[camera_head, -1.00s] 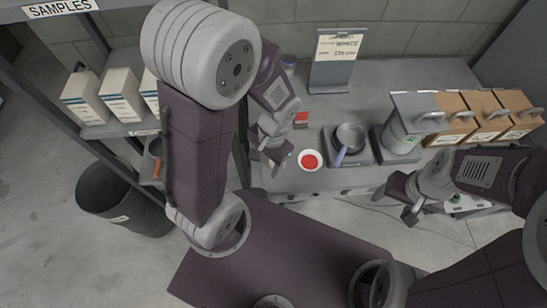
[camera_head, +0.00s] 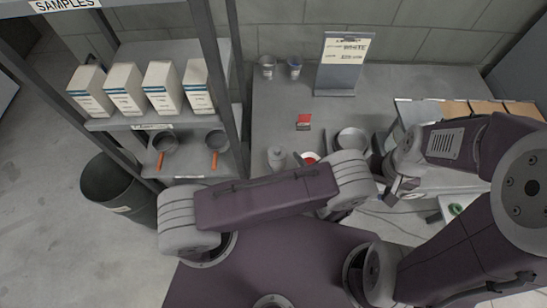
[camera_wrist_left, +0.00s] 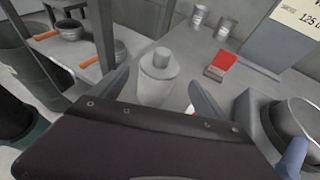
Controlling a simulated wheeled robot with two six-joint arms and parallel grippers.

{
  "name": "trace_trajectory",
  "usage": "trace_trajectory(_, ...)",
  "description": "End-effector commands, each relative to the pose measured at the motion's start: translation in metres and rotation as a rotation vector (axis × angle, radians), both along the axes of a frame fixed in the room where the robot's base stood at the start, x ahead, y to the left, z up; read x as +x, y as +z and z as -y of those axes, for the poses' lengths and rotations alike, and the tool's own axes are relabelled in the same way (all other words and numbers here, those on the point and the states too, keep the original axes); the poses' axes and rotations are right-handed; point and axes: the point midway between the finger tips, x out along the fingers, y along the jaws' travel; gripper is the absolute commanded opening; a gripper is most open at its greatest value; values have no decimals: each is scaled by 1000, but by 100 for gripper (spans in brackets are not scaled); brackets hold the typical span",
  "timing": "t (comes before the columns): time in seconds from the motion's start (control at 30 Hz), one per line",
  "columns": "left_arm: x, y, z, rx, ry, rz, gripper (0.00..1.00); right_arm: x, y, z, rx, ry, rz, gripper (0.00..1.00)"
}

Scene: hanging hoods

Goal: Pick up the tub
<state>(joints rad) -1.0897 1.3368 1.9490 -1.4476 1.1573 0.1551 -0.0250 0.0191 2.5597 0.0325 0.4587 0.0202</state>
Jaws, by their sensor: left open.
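The tub, a pale grey round container with a narrower cap (camera_head: 276,158), stands upright on the counter, just beyond my left upper arm. In the left wrist view the tub (camera_wrist_left: 155,88) stands between the two fingers of my left gripper (camera_wrist_left: 159,78). That gripper is open, and contact with the tub does not show. The tub's lower part is hidden by the gripper body.
A red-and-dark small box (camera_head: 304,121) lies beyond the tub. A white dish with red content (camera_head: 311,158) and a pan (camera_head: 351,141) are to its right. Two cups (camera_head: 268,67) and a sign (camera_head: 341,62) stand behind. A shelf post (camera_head: 219,75) rises at left.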

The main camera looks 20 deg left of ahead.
Motion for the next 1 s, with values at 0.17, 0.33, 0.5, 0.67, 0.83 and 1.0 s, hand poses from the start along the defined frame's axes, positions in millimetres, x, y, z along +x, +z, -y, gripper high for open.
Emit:
trace_trajectory(0.17, 20, -13, -18, 1, 8, -1, 85, 0, -10, 0, 0, 0, 0, 69)
trace_trajectory(0.33, 26, -15, -23, 0, 6, 0, 85, 0, -10, 0, 0, 0, 0, 69)
trace_trajectory(0.5, 42, -29, -39, 0, 13, -1, 85, 0, -21, 0, 0, 0, 0, 69)
trace_trajectory(0.67, 58, -37, -52, 0, 9, -1, 85, 0, -27, 0, 0, 0, 0, 69)
trace_trajectory(0.83, 61, -36, -53, 0, 6, -1, 85, 0, -26, 0, 0, 0, 0, 69)
trace_trajectory(1.0, 61, -36, -53, 0, 6, -1, 60, 0, -26, 0, 0, 0, 0, 69)
